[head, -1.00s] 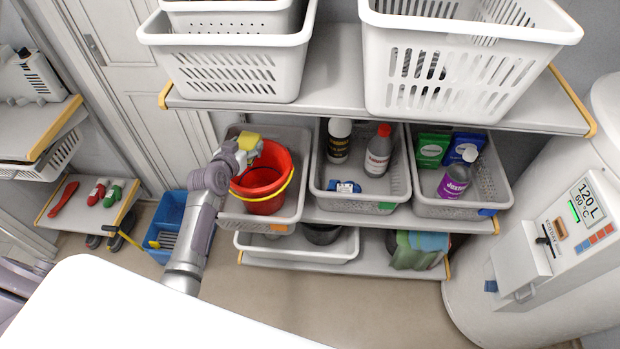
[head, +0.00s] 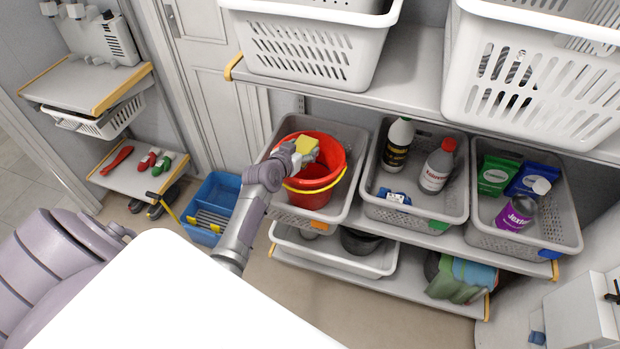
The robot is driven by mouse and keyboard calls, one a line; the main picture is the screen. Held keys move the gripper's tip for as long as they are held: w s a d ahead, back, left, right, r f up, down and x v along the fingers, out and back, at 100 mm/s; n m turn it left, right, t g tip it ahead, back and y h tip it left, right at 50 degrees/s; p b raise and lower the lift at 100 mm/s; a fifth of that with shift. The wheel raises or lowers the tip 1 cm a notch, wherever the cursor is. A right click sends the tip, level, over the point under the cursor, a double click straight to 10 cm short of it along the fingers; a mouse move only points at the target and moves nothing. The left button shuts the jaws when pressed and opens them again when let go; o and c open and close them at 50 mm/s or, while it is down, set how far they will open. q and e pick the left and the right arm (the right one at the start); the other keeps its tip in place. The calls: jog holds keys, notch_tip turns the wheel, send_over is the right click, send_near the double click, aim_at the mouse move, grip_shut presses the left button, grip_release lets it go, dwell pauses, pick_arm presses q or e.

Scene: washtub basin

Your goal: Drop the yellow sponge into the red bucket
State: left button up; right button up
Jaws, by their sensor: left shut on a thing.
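The red bucket (head: 322,184) with a yellow handle stands upright in the left grey basket on the middle shelf. The yellow sponge (head: 307,145) is at the bucket's mouth, over its left part. My left gripper (head: 301,153) reaches in from the lower left and is shut on the sponge. Whether the sponge is above the rim or just inside it is hard to tell. The gripper hides part of the bucket's left rim. My right gripper is not in view.
Grey baskets (head: 416,211) with bottles and packets stand right of the bucket. A shelf (head: 415,95) with white baskets overhangs behind and above. A blue crate (head: 212,205) sits on the floor left of my forearm. A white surface (head: 190,300) fills the foreground.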

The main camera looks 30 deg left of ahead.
pick_arm(q)
jog(key=o, duration=1)
jog(key=shift+o, duration=0.2)
jog(key=v, duration=1.2)
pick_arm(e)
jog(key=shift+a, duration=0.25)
pick_arm(q)
jog(key=shift+d, duration=0.1)
